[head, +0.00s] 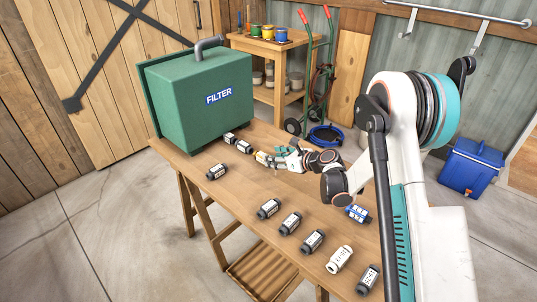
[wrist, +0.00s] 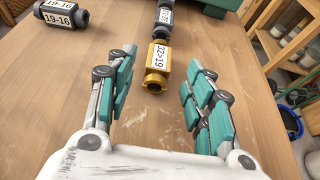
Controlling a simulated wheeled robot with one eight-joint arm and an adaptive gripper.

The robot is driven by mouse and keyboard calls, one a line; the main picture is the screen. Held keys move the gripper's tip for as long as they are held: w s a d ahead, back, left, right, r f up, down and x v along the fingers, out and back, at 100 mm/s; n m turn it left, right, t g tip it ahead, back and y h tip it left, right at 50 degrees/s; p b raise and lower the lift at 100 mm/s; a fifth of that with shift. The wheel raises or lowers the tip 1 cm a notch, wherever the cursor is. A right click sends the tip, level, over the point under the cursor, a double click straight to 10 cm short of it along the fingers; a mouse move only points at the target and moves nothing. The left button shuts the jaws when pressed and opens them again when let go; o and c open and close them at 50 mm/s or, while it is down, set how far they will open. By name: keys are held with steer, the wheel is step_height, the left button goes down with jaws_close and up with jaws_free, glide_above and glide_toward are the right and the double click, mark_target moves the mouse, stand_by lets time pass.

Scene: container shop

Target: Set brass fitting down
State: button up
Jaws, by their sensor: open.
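The brass fitting (wrist: 157,72), with a white label reading 32>19, lies on the wooden table (wrist: 120,110). Its far end meets a dark grey fitting (wrist: 165,14) in line with it, and they seem to touch. In the head view the brass fitting (head: 262,157) shows as a small yellow piece at the end of a row of dark fittings (head: 243,146) leading from the green filter box (head: 203,97). My gripper (wrist: 162,70) is open, with teal-padded fingers on either side of the brass fitting and a gap to each. It also shows in the head view (head: 277,157).
Several loose dark fittings (head: 290,223), a white one (head: 339,260) and a blue one (head: 358,213) lie along the table's near side. Another dark fitting (head: 216,172) lies left of the row. Bare tabletop separates them from my gripper.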

steer(key=p+v, duration=0.1)
steer(key=v, duration=0.6)
steer(key=shift+s+d+r+p, duration=0.1)
steer(key=shift+p, duration=0.25)
steer(key=s+d+r+n+g+h, duration=0.2)
steer(key=s+r+n+h, duration=0.3)
steer(key=s+r+n, duration=1)
steer(key=s+d+r+n+h, duration=0.1)
steer(key=s+n, duration=0.3)
steer(key=s, duration=0.4)
steer(key=s+d+r+n+h, duration=0.1)
steer(key=s+d+n+h, duration=0.1)
steer(key=s, duration=0.6)
steer(key=s+d+r+n+h, duration=0.1)
steer(key=s+d+r+n, duration=0.1)
steer(key=s+d+n, duration=0.2)
steer(key=s+n, duration=0.2)
steer(key=s, duration=0.2)
steer(key=shift+h, duration=0.3)
